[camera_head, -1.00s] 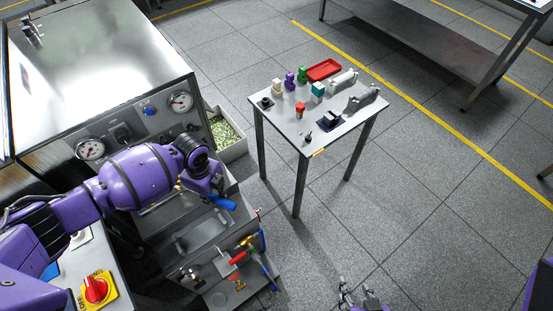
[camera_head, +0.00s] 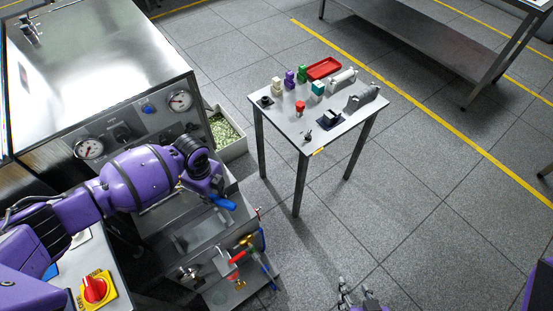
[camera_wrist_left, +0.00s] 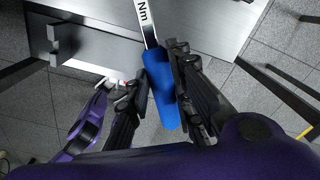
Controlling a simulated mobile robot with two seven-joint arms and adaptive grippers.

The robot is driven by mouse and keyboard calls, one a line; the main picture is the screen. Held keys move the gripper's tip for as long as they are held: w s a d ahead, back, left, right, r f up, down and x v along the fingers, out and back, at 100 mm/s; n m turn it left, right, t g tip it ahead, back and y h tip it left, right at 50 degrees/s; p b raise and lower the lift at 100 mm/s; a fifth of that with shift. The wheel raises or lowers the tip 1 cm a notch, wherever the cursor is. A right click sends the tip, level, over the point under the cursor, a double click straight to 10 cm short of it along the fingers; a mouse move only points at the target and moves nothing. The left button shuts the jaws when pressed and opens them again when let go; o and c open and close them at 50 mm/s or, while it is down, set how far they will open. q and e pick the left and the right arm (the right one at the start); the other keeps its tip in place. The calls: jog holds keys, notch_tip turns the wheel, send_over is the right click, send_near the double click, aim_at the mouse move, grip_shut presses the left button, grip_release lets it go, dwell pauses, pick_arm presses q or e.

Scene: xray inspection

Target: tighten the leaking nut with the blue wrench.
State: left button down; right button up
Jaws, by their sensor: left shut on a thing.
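My left gripper (camera_head: 212,188) is shut on the blue handle of the wrench (camera_head: 224,203) over the front of the metal machine. In the left wrist view the fingers (camera_wrist_left: 158,78) close on both sides of the blue wrench grip (camera_wrist_left: 162,95). Its silver shaft, marked "Nm", runs up out of the picture, so the wrench head is hidden. Small pipework with a red handle (camera_head: 237,256) and blue parts stands below and right of the wrench. I cannot make out the leaking nut there. My right gripper (camera_head: 355,297) shows only partly at the bottom edge; its opening is unclear.
A small table (camera_head: 290,122) carries a red tray (camera_head: 324,68) and several small parts. A bin with green pieces (camera_head: 228,134) stands beside the machine. A red knob on a yellow plate (camera_head: 95,289) is at lower left. The floor right of the pipework is clear.

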pick_arm(q)
jog(key=shift+f+b, duration=0.55)
jog(key=shift+f, duration=0.75)
pick_arm(e)
jog(key=shift+s+d+f, duration=0.1)
jog(key=shift+s+f, duration=0.6)
jog(key=shift+f, duration=0.25)
pick_arm(q)
jog(key=shift+r, duration=0.1)
jog(key=shift+s+a+m, duration=0.25)
jog(key=shift+s+m, duration=0.15)
jog(key=shift+s, duration=0.05)
jog(key=shift+s+a+m, duration=0.2)
jog(key=shift+s+m, duration=0.2)
jog(key=shift+s, duration=0.05)
jog(key=shift+s+a+m, duration=0.6)
jog(key=shift+s+m, duration=0.2)
jog(key=shift+s+a+m, duration=1.15)
jog(key=shift+a+m, duration=0.15)
jog(key=shift+m, duration=0.2)
jog(key=shift+w+d+n, duration=0.25)
jog(key=shift+d+n, duration=0.1)
jog(key=shift+n, duration=0.05)
dwell(0.6)
